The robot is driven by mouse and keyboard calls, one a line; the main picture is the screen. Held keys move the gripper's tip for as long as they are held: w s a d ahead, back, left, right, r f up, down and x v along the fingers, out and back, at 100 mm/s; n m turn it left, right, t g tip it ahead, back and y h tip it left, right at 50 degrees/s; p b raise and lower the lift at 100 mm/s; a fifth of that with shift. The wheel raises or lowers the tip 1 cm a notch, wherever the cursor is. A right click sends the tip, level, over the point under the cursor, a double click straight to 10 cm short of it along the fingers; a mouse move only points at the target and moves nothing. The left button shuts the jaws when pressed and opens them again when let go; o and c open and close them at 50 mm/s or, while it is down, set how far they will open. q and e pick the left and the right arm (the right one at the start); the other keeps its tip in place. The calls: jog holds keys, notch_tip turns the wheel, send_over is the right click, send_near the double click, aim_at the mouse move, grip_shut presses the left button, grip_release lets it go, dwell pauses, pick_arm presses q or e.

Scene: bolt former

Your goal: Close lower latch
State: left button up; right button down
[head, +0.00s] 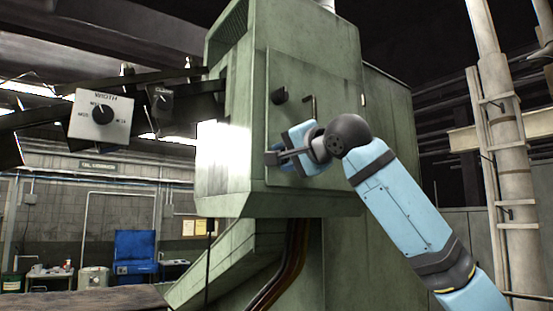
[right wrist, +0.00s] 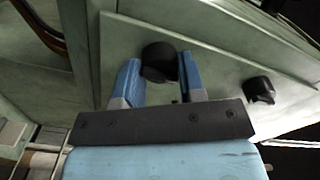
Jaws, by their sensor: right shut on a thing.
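The lower latch (right wrist: 159,62), a dark round knob, sits between the blue fingers of my right gripper (right wrist: 160,82) in the right wrist view. The gripper is shut on it. In the head view my right gripper (head: 284,152) is at the lower left part of the green door (head: 335,95) and hides the lower latch. The upper latch (head: 279,95), a similar dark knob, is above it; it also shows to the right in the right wrist view (right wrist: 259,90). My left gripper is not in view.
The door belongs to a large green machine cabinet (head: 225,180). A thin dark handle (head: 309,108) is right of the upper latch. Control boxes, one marked WIDTH (head: 101,116), are at the left. A pale column with pipes (head: 510,150) stands at the right.

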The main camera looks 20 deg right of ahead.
jog(key=n+p, duration=0.3)
jog(key=n, duration=0.8)
jog(key=c, duration=0.5)
grip_release()
jog(key=b+v, duration=0.2)
jog(key=v, duration=0.6)
